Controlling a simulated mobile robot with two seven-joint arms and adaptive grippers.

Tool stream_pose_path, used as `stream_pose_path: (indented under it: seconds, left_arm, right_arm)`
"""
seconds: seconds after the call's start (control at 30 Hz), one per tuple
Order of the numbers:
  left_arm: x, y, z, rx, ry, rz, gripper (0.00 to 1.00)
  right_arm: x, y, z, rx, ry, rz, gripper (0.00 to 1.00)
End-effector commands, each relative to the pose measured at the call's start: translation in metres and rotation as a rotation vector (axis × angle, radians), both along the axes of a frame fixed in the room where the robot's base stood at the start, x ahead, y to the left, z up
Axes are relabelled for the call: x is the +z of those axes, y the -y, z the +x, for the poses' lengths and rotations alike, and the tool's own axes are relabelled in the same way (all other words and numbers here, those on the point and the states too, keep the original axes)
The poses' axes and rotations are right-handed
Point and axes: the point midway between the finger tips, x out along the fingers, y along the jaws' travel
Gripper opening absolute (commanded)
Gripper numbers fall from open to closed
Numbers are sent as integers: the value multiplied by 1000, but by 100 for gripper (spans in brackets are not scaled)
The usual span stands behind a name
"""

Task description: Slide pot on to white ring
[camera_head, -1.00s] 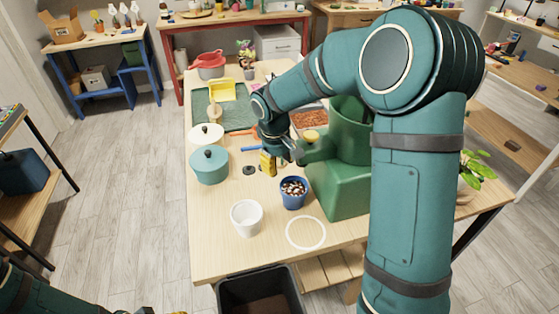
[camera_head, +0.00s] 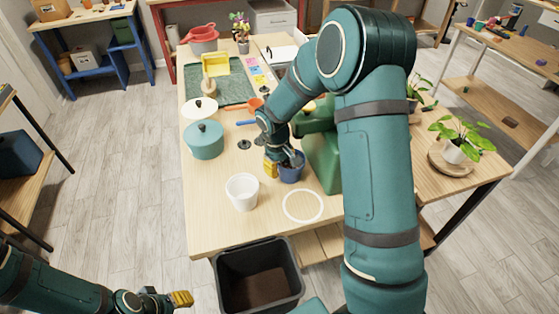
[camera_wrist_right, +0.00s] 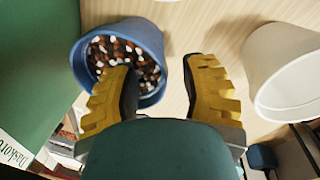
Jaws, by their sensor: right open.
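The blue pot (camera_head: 291,175), filled with brown and white pebbles, stands on the wooden table behind the white ring (camera_head: 303,206), a flat bare outline. My right gripper (camera_head: 283,163) is open at the blue pot. In the right wrist view its fingers (camera_wrist_right: 162,66) are apart: one overlaps the opening of the blue pot (camera_wrist_right: 155,40), the other is outside the rim. Whether they touch the pot I cannot tell. My left gripper (camera_head: 168,299) is low at the left, away from the table; its finger gap is unclear.
A white pot (camera_head: 242,193) stands left of the ring; it also shows in the wrist view (camera_wrist_right: 287,75). A teal lidded pot (camera_head: 205,142) is farther left. A black bin (camera_head: 257,275) is below the front edge.

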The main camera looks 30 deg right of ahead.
Motion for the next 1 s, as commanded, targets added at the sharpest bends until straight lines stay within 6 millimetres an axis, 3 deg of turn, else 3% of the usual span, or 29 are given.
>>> stream_pose_path:
  seconds: [0.27, 0.4, 1.0]
  left_arm:
    - [0, 0, 0, 0, 0, 0, 47]
    - [0, 0, 0, 0, 0, 0, 47]
    - [0, 0, 0, 0, 0, 0, 47]
  right_arm:
    - [0, 0, 0, 0, 0, 0, 46]
    - [0, 0, 0, 0, 0, 0, 0]
    - [0, 0, 0, 1, -1, 0, 0]
